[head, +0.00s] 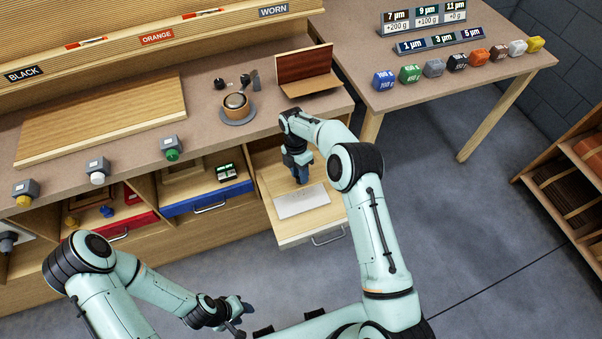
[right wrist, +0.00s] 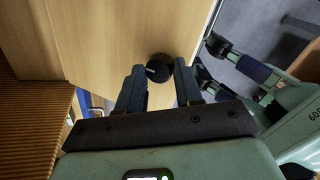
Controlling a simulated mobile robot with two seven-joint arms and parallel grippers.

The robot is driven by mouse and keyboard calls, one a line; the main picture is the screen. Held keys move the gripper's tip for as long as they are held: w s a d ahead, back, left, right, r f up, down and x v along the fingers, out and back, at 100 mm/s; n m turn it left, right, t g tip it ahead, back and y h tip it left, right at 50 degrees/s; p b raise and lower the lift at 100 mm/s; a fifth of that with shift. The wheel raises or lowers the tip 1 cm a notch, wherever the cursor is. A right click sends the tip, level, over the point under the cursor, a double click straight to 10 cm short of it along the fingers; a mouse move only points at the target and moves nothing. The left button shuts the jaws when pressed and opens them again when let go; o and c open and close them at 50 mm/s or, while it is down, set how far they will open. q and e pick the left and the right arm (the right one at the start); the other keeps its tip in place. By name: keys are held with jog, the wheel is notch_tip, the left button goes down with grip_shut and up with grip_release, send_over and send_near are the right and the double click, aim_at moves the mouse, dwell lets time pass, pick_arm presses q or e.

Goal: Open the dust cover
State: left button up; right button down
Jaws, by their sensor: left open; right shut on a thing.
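My right gripper (head: 302,178) points down into the open drawer (head: 272,192) at the right of the bench. In the right wrist view its fingers (right wrist: 160,80) are closed around a small black knob (right wrist: 158,68). The knob stands against a pale wooden surface (right wrist: 115,35); I cannot tell for certain whether that surface is the dust cover. In the head view the fingers hide the knob. My left gripper (head: 238,312) is open and empty, low in front of the bench and away from the drawer.
The bench top holds a wooden board (head: 105,118), a cup (head: 237,106) and a brown panel stand (head: 304,65).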

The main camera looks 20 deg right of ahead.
pick_arm(q)
jog(key=shift+r, duration=0.1)
pick_arm(e)
jog(key=shift+r, duration=0.1)
jog(key=c, duration=0.8)
grip_release()
pick_arm(q)
jog(key=shift+t, duration=0.3)
jog(key=w+r+p, duration=0.2)
jog(key=w+r, duration=0.1)
jog(key=w, duration=0.1)
jog(key=shift+r, duration=0.2)
pick_arm(e)
jog(key=v, duration=1.3)
jog(key=shift+r, duration=0.15)
